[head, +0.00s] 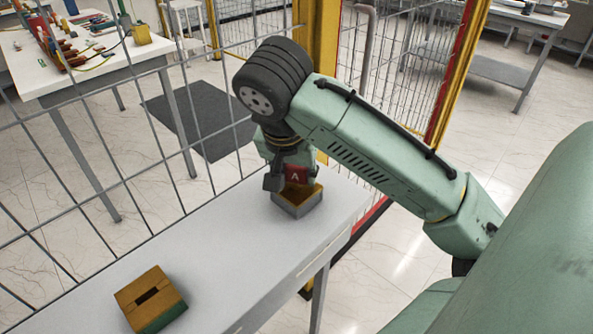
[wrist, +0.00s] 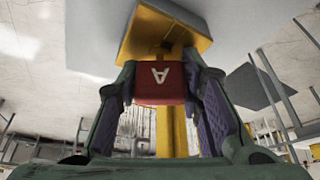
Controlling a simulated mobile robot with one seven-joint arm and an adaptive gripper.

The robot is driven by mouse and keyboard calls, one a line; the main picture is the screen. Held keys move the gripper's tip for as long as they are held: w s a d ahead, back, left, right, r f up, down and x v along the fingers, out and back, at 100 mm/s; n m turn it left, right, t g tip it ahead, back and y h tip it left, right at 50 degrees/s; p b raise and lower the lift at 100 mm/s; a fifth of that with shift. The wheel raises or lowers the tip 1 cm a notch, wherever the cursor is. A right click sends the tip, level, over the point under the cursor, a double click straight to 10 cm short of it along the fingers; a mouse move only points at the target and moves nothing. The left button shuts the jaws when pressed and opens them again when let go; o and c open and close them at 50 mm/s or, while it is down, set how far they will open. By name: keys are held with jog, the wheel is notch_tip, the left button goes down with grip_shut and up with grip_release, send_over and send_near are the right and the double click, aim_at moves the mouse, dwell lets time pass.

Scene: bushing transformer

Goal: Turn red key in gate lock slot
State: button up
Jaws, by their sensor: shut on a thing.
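The red key (head: 296,174), marked with a white letter A, is between the fingers of my gripper (head: 285,180). In the wrist view the red key (wrist: 160,80) sits between both finger pads of my gripper (wrist: 162,88), which is shut on it. The lock box (head: 298,203), grey-sided with a yellow-brown top, stands on the white table just below the key. It also shows in the wrist view (wrist: 135,35), beyond the key. The key's lower end meets or nears the box top; whether it is in the slot is hidden.
A second box (head: 150,298), yellow-brown and green with a dark slot, lies at the front left of the white table (head: 225,245). A wire mesh fence (head: 100,150) runs along the table's far side. Yellow gate posts (head: 318,40) stand behind my arm. The table between the boxes is clear.

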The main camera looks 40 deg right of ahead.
jog(key=m+g, duration=0.1)
jog(key=m, duration=0.4)
jog(key=shift+g+h, duration=0.4)
jog(key=o, duration=1.3)
jog(key=shift+c, duration=0.2)
jog(key=v, duration=1.2)
